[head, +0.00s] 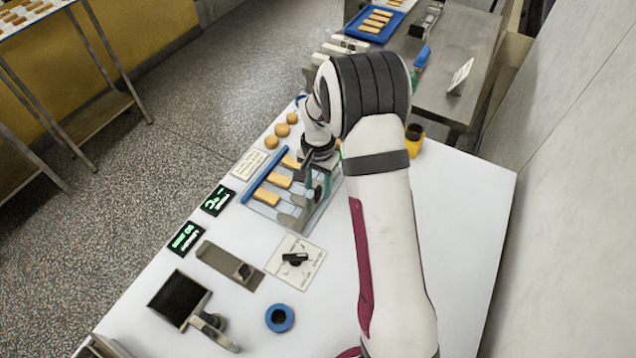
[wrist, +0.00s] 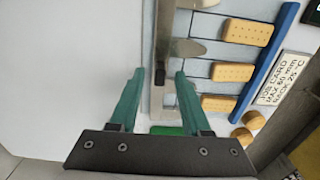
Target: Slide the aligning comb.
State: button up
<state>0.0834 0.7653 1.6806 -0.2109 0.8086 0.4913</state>
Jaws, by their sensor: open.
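The aligning comb (wrist: 163,38) shows in the wrist view as a grey metal bar with rounded tines reaching right over the mesh. In the head view its grey tines (head: 288,221) lie at the near right side of the mesh, and the rest is partly hidden by my arm. Several tan biscuits (head: 279,180) lie on the mesh, between the comb and a blue rail (head: 262,177). My gripper (wrist: 159,76) is open, with its teal fingers on either side of the comb's bar line. I cannot tell whether they touch it. It also shows in the head view (head: 322,186).
A knob panel (head: 296,262), a lever plate (head: 230,263), a blue ring (head: 279,318) and lit displays (head: 217,200) lie nearer. The white table's right side is clear.

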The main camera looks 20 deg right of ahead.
jog(key=shift+c, duration=0.3)
grip_shut()
dwell(0.4)
dwell(0.6)
